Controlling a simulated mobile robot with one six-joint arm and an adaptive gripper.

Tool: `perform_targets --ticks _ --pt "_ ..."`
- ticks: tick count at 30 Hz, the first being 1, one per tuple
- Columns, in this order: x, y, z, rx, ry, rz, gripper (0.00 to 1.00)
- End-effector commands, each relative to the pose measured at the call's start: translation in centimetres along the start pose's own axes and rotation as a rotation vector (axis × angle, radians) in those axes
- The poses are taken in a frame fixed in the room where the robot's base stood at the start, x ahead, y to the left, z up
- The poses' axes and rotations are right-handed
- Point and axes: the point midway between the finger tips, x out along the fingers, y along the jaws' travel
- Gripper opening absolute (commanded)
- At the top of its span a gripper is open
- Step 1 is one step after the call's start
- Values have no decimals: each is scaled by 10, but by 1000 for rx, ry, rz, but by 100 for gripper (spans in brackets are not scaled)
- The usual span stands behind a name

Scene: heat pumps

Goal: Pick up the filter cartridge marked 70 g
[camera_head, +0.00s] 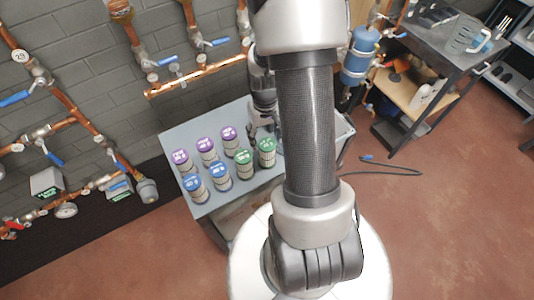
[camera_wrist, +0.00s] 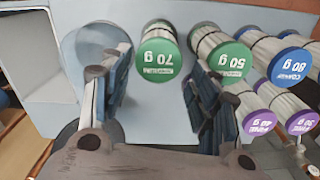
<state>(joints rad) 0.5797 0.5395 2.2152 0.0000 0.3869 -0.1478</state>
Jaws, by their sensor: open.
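The filter cartridge marked 70 g (camera_wrist: 160,58) has a green lid and a pale body. It stands on the grey table top, and its label reads upside down in the wrist view. In the head view it appears to be the right-hand green-lidded cartridge (camera_head: 267,147). My gripper (camera_wrist: 157,68) is open, with one finger on each side of the 70 g lid in the wrist view. I cannot tell whether the fingers are level with the cartridge or above it. In the head view my arm partly hides the gripper. Nothing is held.
A green 50 g cartridge (camera_wrist: 232,60) stands close beside my right finger. Blue-lidded (camera_head: 220,171) and purple-lidded (camera_head: 228,133) cartridges stand to the left in the head view. The table (camera_head: 185,125) has copper pipes behind it. A round pale disc (camera_wrist: 90,40) lies behind my left finger.

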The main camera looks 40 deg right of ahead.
Motion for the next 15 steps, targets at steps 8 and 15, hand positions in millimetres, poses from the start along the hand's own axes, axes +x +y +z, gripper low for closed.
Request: perform_targets --ticks 8,15 --pt "36 3 5 0 -3 0 56" --pt "51 3 4 0 0 0 56"
